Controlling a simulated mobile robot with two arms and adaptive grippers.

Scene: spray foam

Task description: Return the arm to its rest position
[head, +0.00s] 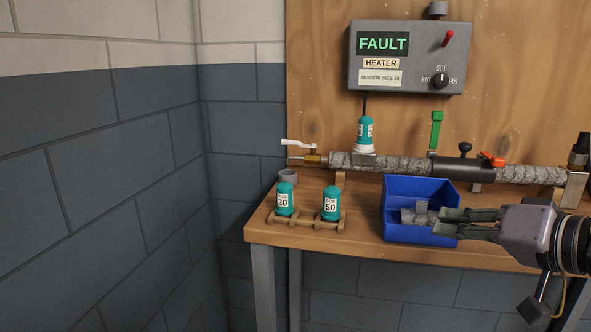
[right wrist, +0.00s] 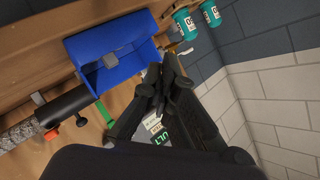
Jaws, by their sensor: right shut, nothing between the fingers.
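My right gripper (head: 468,223) comes in from the right in the head view, its fingers in front of the right part of the blue bin (head: 416,189). In the right wrist view the gripper (right wrist: 163,80) is shut and empty, its fingertips together. Whether it touches the bin cannot be told. A grey piece (head: 418,214) lies in the blue bin, partly hidden by the bin's front wall. My left gripper is not in view.
Two teal sensors (head: 284,200) (head: 330,204) stand in a wooden rack on the bench (head: 300,236). Another teal sensor (head: 365,132) sits on the wrapped pipe (head: 395,164). A heater box (head: 409,58) reading FAULT hangs on the board. The left bench front is clear.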

